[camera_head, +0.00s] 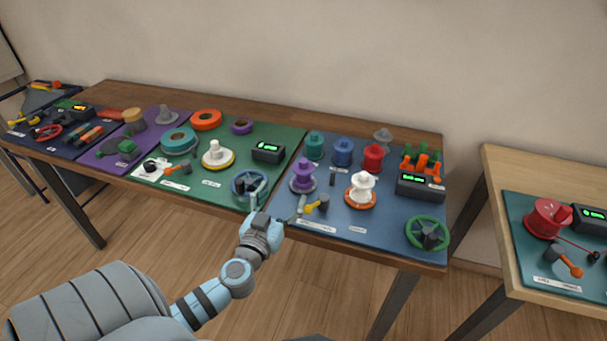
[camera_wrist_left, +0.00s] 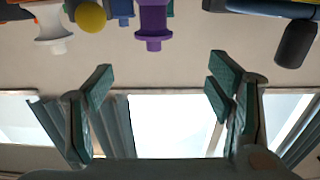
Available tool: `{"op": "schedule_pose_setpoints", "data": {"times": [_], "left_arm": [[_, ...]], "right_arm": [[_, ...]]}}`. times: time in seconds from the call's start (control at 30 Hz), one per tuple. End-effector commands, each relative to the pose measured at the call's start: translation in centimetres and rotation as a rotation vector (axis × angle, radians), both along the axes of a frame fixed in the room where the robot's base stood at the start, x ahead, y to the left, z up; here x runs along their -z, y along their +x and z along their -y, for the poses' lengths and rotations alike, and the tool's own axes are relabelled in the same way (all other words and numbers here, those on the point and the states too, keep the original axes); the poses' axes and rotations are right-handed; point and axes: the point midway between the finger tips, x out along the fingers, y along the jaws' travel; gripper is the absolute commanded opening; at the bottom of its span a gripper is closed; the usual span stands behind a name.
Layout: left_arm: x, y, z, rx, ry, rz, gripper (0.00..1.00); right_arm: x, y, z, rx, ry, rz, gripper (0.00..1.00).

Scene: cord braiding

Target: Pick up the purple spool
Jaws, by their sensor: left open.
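The purple spool (camera_head: 303,176) stands upright on the blue mat (camera_head: 395,212), near that mat's left side. My left gripper (camera_head: 279,199) is open and empty near the front table edge, to the front left of the spool and apart from it. In the left wrist view the purple spool (camera_wrist_left: 153,22) shows upside down at the top, beyond and above the gap between the open fingers (camera_wrist_left: 162,90). My right gripper is not in view.
A white spool (camera_head: 361,190) stands right of the purple one, and a yellow-knobbed crank (camera_head: 317,206) lies in front of it. A blue wheel (camera_head: 248,186) is close to my left gripper. Teal (camera_head: 314,146) and blue (camera_head: 342,152) spools stand behind.

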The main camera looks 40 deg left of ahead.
Motion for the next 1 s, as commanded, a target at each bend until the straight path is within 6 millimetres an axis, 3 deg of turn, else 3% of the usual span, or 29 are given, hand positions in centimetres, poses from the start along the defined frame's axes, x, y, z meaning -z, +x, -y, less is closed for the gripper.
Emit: {"op": "schedule_pose_setpoints", "data": {"times": [0.2,0.47,0.63,0.9,1.0], "left_arm": [[-0.4,5.5,-1.8,0.001,-0.003,0.003,0.74],[-0.6,9.0,-2.7,0.001,-0.005,0.002,0.74],[-1.1,12.2,-3.2,0.001,-0.003,0.002,0.74],[-1.0,13.1,-3.6,0.002,-0.004,0.0,0.74],[-1.0,13.1,-3.6,0.002,-0.003,0.0,0.6]], "right_arm": [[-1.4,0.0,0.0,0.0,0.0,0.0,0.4],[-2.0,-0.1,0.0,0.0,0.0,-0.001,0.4],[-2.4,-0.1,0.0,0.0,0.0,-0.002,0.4],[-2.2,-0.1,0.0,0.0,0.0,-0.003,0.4],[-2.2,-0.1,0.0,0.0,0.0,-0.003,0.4]]}}
